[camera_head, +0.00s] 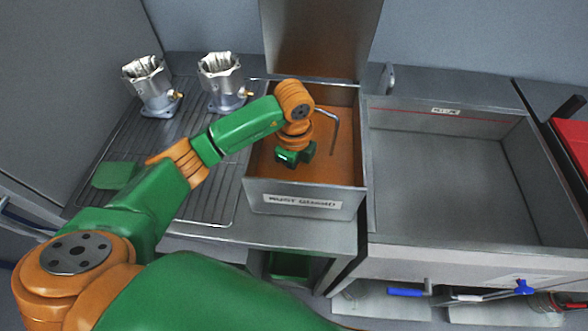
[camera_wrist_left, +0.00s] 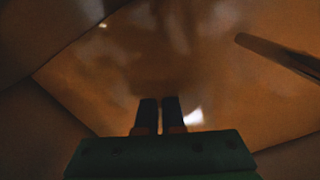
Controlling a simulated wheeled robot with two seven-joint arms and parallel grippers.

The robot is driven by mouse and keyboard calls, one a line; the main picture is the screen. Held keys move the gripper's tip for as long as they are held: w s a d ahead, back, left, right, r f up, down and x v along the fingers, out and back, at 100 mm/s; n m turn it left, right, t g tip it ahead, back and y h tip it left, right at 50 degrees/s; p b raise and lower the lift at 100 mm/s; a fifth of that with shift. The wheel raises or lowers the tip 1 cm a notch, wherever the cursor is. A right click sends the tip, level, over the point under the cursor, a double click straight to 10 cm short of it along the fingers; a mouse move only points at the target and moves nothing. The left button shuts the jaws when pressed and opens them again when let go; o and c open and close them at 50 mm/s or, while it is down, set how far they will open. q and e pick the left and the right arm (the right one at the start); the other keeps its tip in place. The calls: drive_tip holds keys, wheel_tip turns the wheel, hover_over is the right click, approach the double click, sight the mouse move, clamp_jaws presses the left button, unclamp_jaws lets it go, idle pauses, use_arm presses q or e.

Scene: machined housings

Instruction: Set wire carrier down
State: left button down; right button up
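My left gripper (camera_head: 296,156) is down inside an open steel tank (camera_head: 305,193) with an orange-brown interior. In the left wrist view its two dark fingers (camera_wrist_left: 161,115) are close together with a narrow gap. No object shows clearly between them, and I cannot tell whether they pinch something thin. No wire carrier can be made out in either view. A bent metal rod (camera_head: 333,128) hooks over the tank's right side; it also shows in the left wrist view (camera_wrist_left: 280,54). Two silvery machined housings (camera_head: 151,88) (camera_head: 222,82) stand upright on the rack. My right gripper is out of view.
A ribbed drain rack (camera_head: 200,190) lies left of the tank, with a green patch (camera_head: 115,175) at its left. The tank's raised lid (camera_head: 318,40) stands behind. An empty steel basin (camera_head: 440,170) is to the right. A red object (camera_head: 572,140) is at the far right.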

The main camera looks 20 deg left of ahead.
use_arm(q)
drive_tip(key=c, duration=1)
unclamp_jaws()
drive_tip(key=shift+f, duration=0.1)
drive_tip(key=shift+c, duration=0.2)
wheel_tip(320, 180, up, 12)
drive_tip(key=shift+r, duration=0.2)
